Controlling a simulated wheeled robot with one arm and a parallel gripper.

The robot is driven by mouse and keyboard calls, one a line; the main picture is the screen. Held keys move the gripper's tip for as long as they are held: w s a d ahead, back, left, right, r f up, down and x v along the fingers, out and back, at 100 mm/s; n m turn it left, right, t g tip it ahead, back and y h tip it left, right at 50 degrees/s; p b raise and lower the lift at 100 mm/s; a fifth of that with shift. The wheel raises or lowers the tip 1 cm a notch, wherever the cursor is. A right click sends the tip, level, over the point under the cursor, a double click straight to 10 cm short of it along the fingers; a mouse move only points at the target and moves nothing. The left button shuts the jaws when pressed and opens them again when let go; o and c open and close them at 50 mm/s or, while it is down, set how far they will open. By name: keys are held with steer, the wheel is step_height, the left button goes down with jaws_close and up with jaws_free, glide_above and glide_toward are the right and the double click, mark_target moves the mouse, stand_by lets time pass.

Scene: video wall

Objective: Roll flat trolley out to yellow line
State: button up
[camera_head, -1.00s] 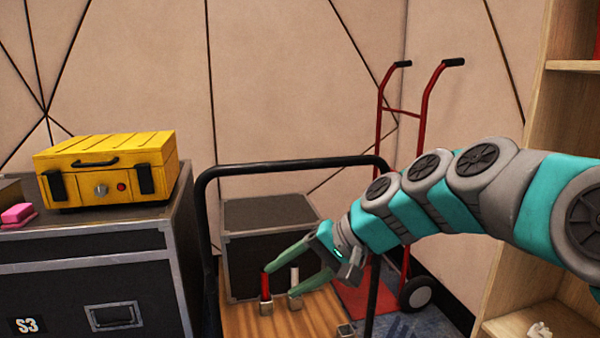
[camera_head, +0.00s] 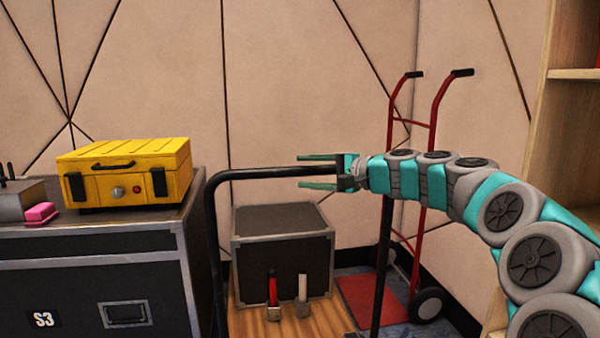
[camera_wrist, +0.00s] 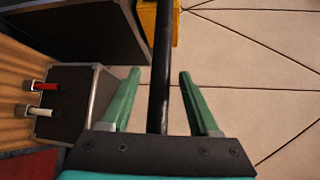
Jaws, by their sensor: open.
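The flat trolley has a wooden deck (camera_head: 250,318) and a black tubular push handle (camera_head: 262,173) arching over it. My gripper (camera_head: 318,172) is open at the right part of the handle's top bar, pointing left. In the wrist view the black handle bar (camera_wrist: 161,75) runs between the two green fingers (camera_wrist: 158,95), with a gap on each side. Whether the bar lies fully at fingertip depth is hard to tell. A black case (camera_head: 283,250) sits on or just behind the deck. The yellow line is not in view.
A red-handled and a white-handled item (camera_head: 273,290) (camera_head: 302,292) stand on the deck. A large black S3 case (camera_head: 90,275) with a yellow box (camera_head: 125,175) stands close on the left. A red hand truck (camera_head: 432,130) and wooden shelf (camera_head: 570,110) are on the right.

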steer(key=shift+x, duration=1.15)
jaws_close()
stand_by(0.6)
